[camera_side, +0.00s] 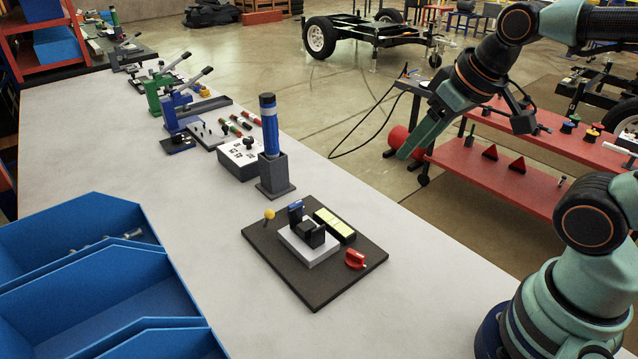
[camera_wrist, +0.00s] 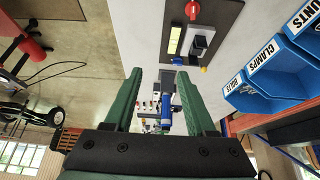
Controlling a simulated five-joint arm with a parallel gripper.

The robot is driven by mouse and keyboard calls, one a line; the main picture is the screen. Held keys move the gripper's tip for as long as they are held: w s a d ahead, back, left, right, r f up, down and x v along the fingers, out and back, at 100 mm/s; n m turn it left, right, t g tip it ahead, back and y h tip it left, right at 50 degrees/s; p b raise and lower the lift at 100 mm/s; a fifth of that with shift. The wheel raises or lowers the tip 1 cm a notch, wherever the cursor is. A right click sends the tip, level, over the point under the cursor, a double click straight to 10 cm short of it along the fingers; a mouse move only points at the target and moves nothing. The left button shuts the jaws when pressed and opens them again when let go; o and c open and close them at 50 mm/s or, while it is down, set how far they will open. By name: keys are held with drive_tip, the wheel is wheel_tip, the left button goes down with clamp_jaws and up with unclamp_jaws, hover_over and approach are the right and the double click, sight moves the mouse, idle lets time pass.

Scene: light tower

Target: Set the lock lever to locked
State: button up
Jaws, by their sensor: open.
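A dark board (camera_side: 315,285) lies flat on the pale bench. It carries a white base (camera_side: 308,250) with a black block (camera_side: 312,234) and a small blue part (camera_side: 296,206), a yellow ball knob (camera_side: 269,214) on a thin stem, a cream-topped block (camera_side: 335,223) and a red handle (camera_side: 355,259). I cannot tell which of these is the lock lever or how it is set. The wrist view shows the red handle (camera_wrist: 192,10) and yellow knob (camera_wrist: 177,60) ahead of my gripper (camera_wrist: 159,74). My gripper is open and empty, raised well clear of the board.
A blue cylinder with white bands (camera_side: 269,125) stands upright in a grey holder (camera_side: 272,174) behind the board. Other fixtures line the bench beyond it. Blue bins (camera_side: 90,285) stand at lower left. The bench is clear between bins and board.

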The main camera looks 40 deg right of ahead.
drive_tip(key=w+a+r+g, duration=0.1)
drive_tip(key=w+a+r, duration=0.15)
drive_tip(key=w, duration=0.35)
drive_tip(key=n+g, duration=0.2)
drive_tip(key=g, duration=0.3)
hover_over(267, 212)
wheel_tip(267, 212, down, 13)
drive_tip(key=f, duration=0.7)
drive_tip(key=w+f, duration=0.1)
drive_tip(key=f, duration=0.3)
drive_tip(key=shift+d+f, duration=0.25)
drive_tip(key=shift+f, duration=0.05)
drive_tip(key=c, duration=0.9)
